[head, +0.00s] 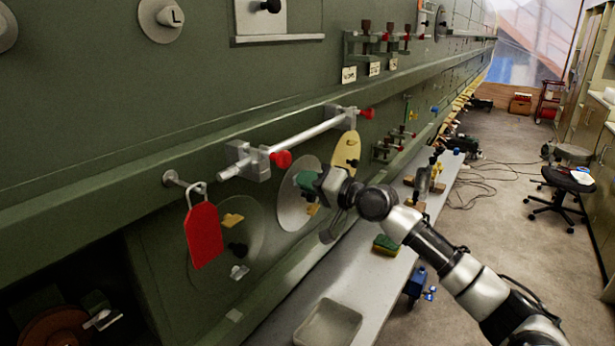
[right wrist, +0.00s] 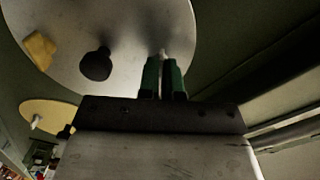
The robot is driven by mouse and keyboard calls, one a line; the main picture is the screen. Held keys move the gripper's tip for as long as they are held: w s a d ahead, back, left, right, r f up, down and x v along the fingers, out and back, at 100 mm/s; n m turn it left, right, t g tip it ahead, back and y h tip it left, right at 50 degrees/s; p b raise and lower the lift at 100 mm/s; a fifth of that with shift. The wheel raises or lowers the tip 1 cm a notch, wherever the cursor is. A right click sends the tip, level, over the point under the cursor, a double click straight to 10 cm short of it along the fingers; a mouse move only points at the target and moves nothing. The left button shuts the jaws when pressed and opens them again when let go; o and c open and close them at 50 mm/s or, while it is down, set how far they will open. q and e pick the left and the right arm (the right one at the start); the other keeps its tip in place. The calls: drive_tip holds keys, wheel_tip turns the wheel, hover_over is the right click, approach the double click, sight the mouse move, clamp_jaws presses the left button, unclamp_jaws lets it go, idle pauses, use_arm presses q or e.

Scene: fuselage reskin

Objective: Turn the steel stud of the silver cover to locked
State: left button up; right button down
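The silver cover (head: 288,208) is a round pale disc on the green fuselage side; it fills the upper left of the right wrist view (right wrist: 130,25). It carries a black knob (right wrist: 96,64) and a yellow block (right wrist: 40,50). The steel stud (right wrist: 163,54) shows only as a small bright bit between the green fingertips; the fingers hide the rest, and I cannot read its turn. My right gripper (head: 308,181) is at the cover, its fingers (right wrist: 163,76) close together with a narrow gap, seemingly closed on the stud. My left gripper is not in view.
A bar (head: 305,134) with red knobs runs above the cover. A red tag (head: 203,234) hangs at left. A dark green cover (head: 215,262) and a yellow cover (head: 346,148) flank it. A grey bench (head: 360,262) below holds a tray (head: 328,325) and a sponge (head: 386,245).

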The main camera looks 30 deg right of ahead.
drive_tip(key=shift+m, duration=0.5)
drive_tip(key=c, duration=1.3)
unclamp_jaws()
drive_tip(key=b+v, duration=0.5)
drive_tip(key=v, duration=0.5)
drive_tip(key=shift+s+d+b, duration=0.15)
drive_tip(key=shift+s+b, duration=0.25)
drive_tip(key=shift+f, duration=0.1)
